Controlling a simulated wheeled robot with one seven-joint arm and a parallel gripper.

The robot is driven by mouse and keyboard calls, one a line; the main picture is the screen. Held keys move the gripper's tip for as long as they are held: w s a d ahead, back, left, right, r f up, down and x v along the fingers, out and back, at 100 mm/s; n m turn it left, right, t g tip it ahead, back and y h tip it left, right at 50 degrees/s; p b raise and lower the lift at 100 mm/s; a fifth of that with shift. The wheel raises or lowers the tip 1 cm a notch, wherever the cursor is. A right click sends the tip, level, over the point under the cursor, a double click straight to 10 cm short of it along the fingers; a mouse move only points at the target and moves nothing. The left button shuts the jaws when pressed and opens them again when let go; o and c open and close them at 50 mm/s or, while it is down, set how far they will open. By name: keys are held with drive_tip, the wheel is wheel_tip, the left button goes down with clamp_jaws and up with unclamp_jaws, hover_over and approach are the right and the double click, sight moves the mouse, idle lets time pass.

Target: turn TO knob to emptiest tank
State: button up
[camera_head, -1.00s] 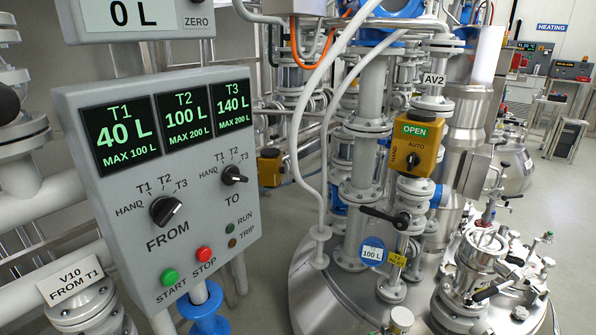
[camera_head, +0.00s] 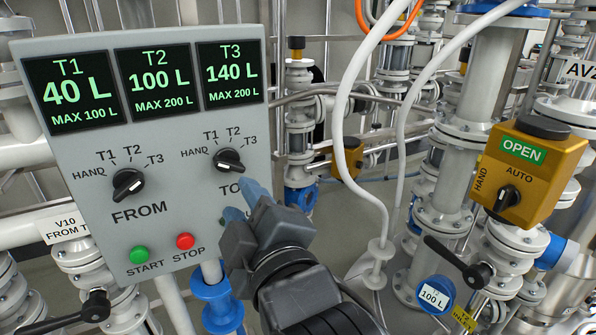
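The displays read T1 (camera_head: 76,92) 40 L of max 100, T2 (camera_head: 160,82) 100 L of max 200, and T3 (camera_head: 230,75) 140 L of max 200. My gripper (camera_head: 245,202) has blue fingertips, apart and empty, just below the TO knob in the picture. It covers part of the TO lettering and the panel's lower right, and whether it touches the panel is unclear.
The FROM knob (camera_head: 128,184) is left of the TO knob. Green START (camera_head: 139,254) and red STOP (camera_head: 185,241) buttons sit below. White hoses and flanged pipes stand right of the panel, with a yellow OPEN valve box (camera_head: 525,170) at the right.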

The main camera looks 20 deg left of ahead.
sight(231, 169)
drive_tip(key=shift+n, duration=0.3)
drive_tip(key=x, duration=0.5)
drive_tip(key=r+p+x, duration=0.1)
drive_tip(key=x, duration=0.2)
drive_tip(key=shift+w+d, duration=0.15)
drive_tip(key=shift+w, duration=0.25)
clamp_jaws()
